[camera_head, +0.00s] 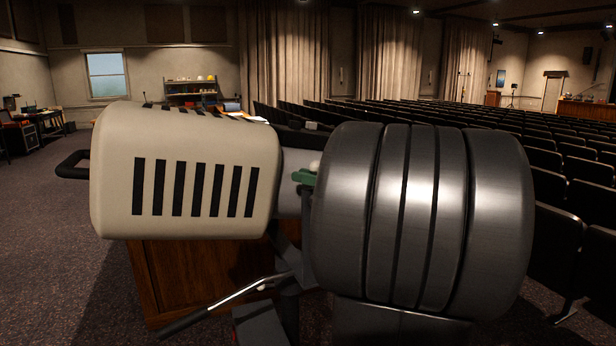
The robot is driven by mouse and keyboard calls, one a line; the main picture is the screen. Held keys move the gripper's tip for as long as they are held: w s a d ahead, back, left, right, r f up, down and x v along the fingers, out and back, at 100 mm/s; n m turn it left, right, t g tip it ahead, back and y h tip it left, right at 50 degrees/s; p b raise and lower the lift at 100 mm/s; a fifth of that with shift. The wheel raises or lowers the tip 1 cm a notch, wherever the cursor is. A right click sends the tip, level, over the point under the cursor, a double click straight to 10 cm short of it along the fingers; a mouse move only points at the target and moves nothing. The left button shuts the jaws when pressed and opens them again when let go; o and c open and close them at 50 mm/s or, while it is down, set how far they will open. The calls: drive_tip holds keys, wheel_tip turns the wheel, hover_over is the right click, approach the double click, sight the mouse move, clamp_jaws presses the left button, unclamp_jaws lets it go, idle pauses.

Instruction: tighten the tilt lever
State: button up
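A lever (236,294) with a bright metal rod and a dark grip slants down to the left from a grey bracket (289,262). It appears to be the tilt lever. Above it is a beige lamp housing (185,180) with black slots and a black handle (72,165) at its left end. A large metallic cylinder (420,215), which looks like part of my arm, fills the right foreground. A small green piece (304,177) with a pale round part shows at its left edge. I cannot tell whether it belongs to my gripper. My gripper is otherwise hidden.
A wooden cabinet (205,275) stands below and behind the lamp. Rows of dark seats (440,118) fill the back and right. Open carpet (55,230) lies at the left. A shelf (190,90) and a window stand at the far wall.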

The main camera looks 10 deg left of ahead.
clamp_jaws()
